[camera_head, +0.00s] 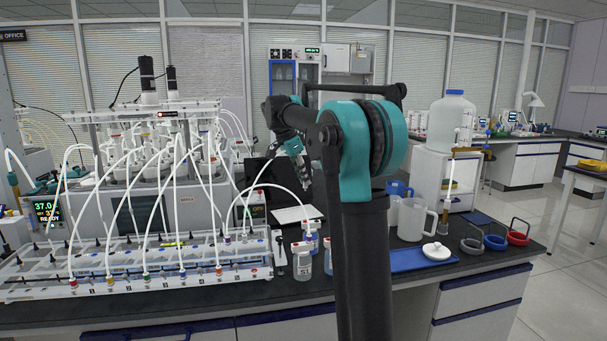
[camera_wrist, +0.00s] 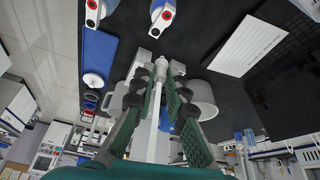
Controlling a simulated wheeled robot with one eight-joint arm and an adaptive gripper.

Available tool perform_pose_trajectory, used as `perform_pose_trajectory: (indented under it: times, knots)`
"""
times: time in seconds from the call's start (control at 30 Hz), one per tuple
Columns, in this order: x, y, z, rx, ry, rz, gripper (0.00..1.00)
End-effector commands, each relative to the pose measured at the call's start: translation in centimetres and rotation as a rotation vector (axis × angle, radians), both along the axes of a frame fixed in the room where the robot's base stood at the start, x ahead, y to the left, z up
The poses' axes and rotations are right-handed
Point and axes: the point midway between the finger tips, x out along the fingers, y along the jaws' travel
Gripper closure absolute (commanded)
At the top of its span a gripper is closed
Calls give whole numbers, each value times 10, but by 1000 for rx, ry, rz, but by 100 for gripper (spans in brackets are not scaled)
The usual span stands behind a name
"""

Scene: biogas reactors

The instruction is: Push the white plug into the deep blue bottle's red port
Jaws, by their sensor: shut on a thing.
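My gripper (camera_wrist: 163,88) points toward the bottles in the wrist view, its green-padded fingers closed on the white plug (camera_wrist: 162,68). A pale tube (camera_wrist: 152,125) runs back from the plug between the fingers. The plug's tip is apart from two bottle tops with red ports, one at top centre (camera_wrist: 163,14) and one at top left (camera_wrist: 92,5). In the head view my gripper (camera_head: 305,172) is above the small bottles, partly behind my arm. A bottle with blue and red on top (camera_head: 312,236) stands behind a clear bottle (camera_head: 302,262); another (camera_head: 328,258) is half hidden. I cannot tell which is deep blue.
A tube rack (camera_head: 140,282) with several arched white tubes fills the bench's left. A white sheet (camera_head: 297,214) lies behind the bottles. Right of my arm are a clear jug (camera_head: 411,220), a blue tray (camera_head: 405,262) with a white lidded item (camera_head: 436,251), and ringed holders (camera_head: 495,242).

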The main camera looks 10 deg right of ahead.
Motion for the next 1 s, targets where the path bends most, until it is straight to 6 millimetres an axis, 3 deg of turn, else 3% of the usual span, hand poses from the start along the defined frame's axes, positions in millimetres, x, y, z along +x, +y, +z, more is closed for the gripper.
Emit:
perform_pose_trajectory:
  times: [1.0]
  knots:
    - [0,0,-55,0,0,0,99]
